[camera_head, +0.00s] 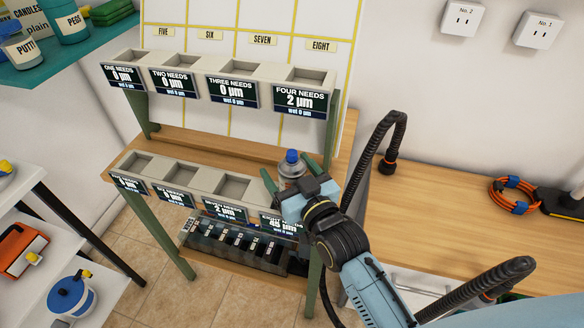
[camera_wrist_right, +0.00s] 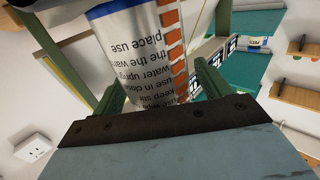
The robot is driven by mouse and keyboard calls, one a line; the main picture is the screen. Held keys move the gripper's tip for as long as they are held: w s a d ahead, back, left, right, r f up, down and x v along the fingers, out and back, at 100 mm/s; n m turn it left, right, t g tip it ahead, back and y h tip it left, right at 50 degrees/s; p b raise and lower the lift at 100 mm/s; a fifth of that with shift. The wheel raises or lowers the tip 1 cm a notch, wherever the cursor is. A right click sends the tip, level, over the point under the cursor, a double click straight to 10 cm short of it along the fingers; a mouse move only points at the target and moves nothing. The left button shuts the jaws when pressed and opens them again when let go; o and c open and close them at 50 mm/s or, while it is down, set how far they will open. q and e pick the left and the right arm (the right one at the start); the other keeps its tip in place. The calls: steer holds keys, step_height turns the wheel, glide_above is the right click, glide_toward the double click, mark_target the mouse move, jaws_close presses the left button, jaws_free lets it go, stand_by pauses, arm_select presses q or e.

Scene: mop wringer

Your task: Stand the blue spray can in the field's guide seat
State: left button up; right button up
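A spray can with a blue cap (camera_head: 292,157) stands roughly upright at the right end of the rack's lower row of seats (camera_head: 233,186). In the right wrist view its white label with black print (camera_wrist_right: 140,50) and a blue band show between the fingers. My right gripper (camera_head: 290,172) is around the can with its green fingers spread on either side, and gaps seem to show beside the can. The gripper and wrist hide the can's base and the seat under it, so I cannot tell how it rests. My left gripper is out of view.
The rack's upper seats (camera_head: 230,68) look empty, as do the three visible lower seats. A tray of dark items (camera_head: 235,245) sits below. A wooden bench (camera_head: 440,215) with an orange cable coil (camera_head: 515,195) is at right. A teal shelf (camera_head: 75,50) holds pots at left.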

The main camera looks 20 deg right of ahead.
steer(key=shift+f, duration=0.4)
steer(key=shift+s+d, duration=0.1)
steer(key=shift+s, duration=0.25)
steer(key=s+d+p, duration=0.1)
steer(key=s+d, duration=0.1)
steer(key=s, duration=1)
steer(key=shift+s+d+r+p, duration=0.2)
steer(key=shift+s+r+p, duration=0.1)
steer(key=shift+p, duration=0.1)
steer(key=shift+w, duration=0.1)
